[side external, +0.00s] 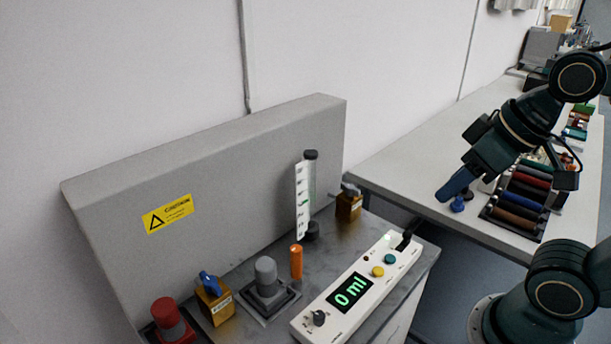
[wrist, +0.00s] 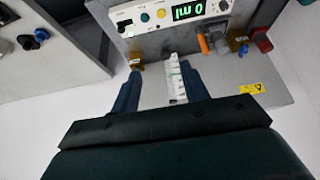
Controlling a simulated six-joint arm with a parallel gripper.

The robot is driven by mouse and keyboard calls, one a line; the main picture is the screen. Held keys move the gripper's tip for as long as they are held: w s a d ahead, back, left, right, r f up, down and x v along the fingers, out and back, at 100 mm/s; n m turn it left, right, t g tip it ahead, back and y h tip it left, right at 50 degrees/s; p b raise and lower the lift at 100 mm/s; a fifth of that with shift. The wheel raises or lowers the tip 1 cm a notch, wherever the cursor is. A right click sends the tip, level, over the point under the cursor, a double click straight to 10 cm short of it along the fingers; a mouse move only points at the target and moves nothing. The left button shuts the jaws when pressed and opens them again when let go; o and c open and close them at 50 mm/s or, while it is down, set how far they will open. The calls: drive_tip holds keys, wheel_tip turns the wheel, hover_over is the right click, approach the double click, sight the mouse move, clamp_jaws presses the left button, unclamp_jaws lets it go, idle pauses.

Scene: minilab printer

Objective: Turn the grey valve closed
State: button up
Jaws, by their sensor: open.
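A brass valve block (side external: 349,206) with a small grey handle (side external: 350,189) stands at the far right of the bench unit, beside the graduated column. In the wrist view the brass block (wrist: 136,62) shows near the left fingertip; its handle is too small there to read its angle. My gripper (side external: 455,186) is open and empty, well to the right of the unit and above the side bench in the side view. In the wrist view my gripper (wrist: 159,68) has its two blue fingers apart. No contact with the valve shows.
The graduated column (side external: 302,200) stands upright near the valve. A second brass valve with a blue handle (side external: 209,282), a grey cylinder (side external: 266,272), an orange cylinder (side external: 296,262) and a red knob (side external: 166,313) stand leftward. A display panel (side external: 352,291) reads 0 ml.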

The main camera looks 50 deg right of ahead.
drive_tip(key=m+g, duration=0.2)
drive_tip(key=g, duration=0.4)
hover_over(350, 186)
wheel_tip(350, 186, down, 6)
drive_tip(key=shift+a, duration=0.15)
drive_tip(key=shift+f, duration=0.15)
wheel_tip(350, 186, down, 13)
drive_tip(key=shift+f, duration=0.2)
idle(0.4)
clamp_jaws()
